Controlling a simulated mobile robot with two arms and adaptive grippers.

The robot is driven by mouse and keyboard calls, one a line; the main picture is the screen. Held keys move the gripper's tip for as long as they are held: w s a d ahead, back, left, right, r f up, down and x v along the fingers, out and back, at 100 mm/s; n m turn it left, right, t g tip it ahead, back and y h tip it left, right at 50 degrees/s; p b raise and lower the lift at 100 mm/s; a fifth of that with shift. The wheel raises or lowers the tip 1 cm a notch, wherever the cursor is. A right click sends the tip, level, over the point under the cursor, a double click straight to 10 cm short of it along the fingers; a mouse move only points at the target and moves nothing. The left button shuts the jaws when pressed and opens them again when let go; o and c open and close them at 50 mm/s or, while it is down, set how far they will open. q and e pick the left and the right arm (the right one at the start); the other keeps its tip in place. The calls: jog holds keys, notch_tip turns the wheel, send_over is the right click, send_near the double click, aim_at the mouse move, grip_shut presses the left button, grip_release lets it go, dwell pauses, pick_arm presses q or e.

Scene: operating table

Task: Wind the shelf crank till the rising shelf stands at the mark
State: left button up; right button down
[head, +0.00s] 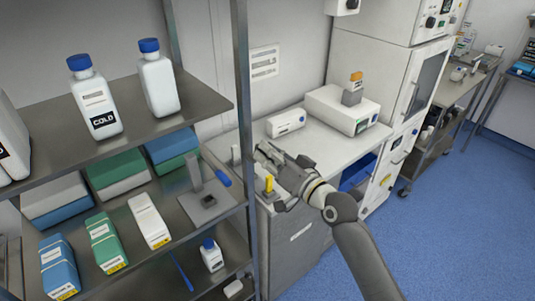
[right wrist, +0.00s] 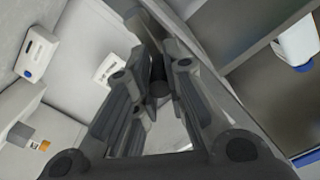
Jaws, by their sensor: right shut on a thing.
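My right gripper (head: 268,156) reaches in from the right, beside the front post of the metal rack (head: 243,95). In the right wrist view, my right gripper (right wrist: 155,92) has its fingers closed around a dark round knob, which looks like the grip of the shelf crank (right wrist: 158,74). The fingers hide most of the crank. The rack has an upper shelf (head: 130,118) and a middle shelf (head: 165,238). I cannot tell which one rises, and I cannot make out the mark. My left gripper is not in view.
White bottles with blue caps (head: 158,85) stand on the upper shelf. Several boxes (head: 105,242) lie on the middle shelf. A yellow-topped item (head: 269,184) stands close below my right gripper. A white device (head: 345,110) sits on the counter behind.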

jog(key=shift+w+d+r, duration=0.1)
jog(key=shift+d+r, duration=0.05)
jog(key=shift+r, duration=0.2)
jog(key=c, duration=1.5)
grip_release()
jog(key=shift+o, duration=0.4)
jog(key=shift+f, duration=0.25)
jog(key=v, duration=1.2)
